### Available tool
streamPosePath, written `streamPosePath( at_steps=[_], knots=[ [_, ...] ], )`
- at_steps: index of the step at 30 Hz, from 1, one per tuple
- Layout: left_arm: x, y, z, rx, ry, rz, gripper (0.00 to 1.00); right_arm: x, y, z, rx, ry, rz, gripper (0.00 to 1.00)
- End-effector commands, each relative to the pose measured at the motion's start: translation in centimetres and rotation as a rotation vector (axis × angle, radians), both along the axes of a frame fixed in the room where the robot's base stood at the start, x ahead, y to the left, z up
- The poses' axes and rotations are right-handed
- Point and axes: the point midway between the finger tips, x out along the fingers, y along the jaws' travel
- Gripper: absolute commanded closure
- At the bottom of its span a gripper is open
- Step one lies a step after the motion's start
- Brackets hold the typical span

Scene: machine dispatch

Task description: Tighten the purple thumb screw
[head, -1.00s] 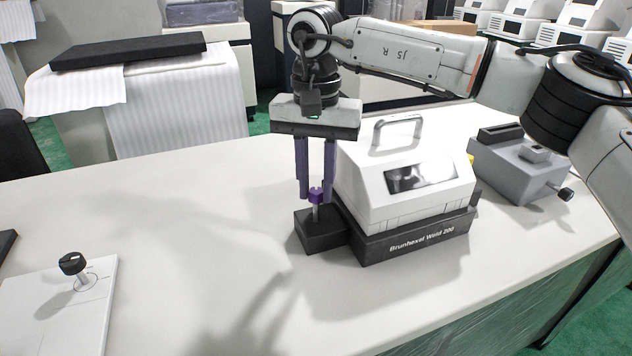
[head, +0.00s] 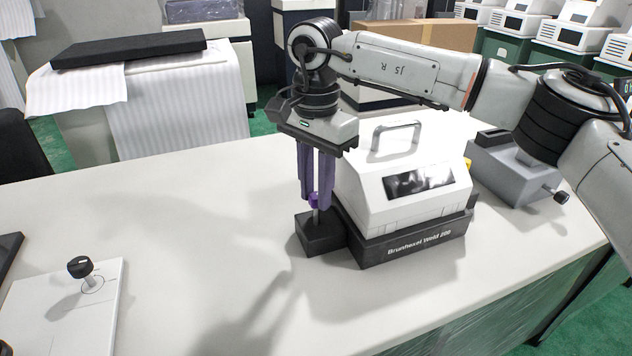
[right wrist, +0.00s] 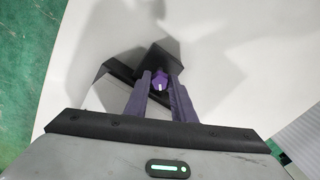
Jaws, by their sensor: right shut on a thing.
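The purple thumb screw (head: 314,200) stands upright on a metal shaft above a small black block (head: 318,238) at the left end of the machine's black base. It also shows in the right wrist view (right wrist: 159,81), a white mark on its top. My right gripper (head: 316,203) points down from above with its purple fingers around the screw's head, shut on it. In the right wrist view the fingertips (right wrist: 160,82) sit on either side of the head. The white machine (head: 405,183) with a top handle stands right beside the fingers. My left gripper is not in view.
The black base (head: 415,247) reads "Brunhexel Weld 200". A grey device (head: 515,175) with a black knob stands at the right. A white plate (head: 65,315) with a black-knobbed post (head: 80,267) lies at the front left. The table's middle left (head: 180,240) is clear.

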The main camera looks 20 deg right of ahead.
Motion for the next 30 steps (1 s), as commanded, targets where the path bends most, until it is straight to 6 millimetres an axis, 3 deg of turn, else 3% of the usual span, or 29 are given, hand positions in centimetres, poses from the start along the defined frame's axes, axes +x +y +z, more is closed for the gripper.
streamPosePath(
  at_steps=[30],
  knots=[
    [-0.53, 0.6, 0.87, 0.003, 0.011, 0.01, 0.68, 0.15, -0.06, 0.11, -0.001, -0.001, -0.966, 1.0]
  ],
)
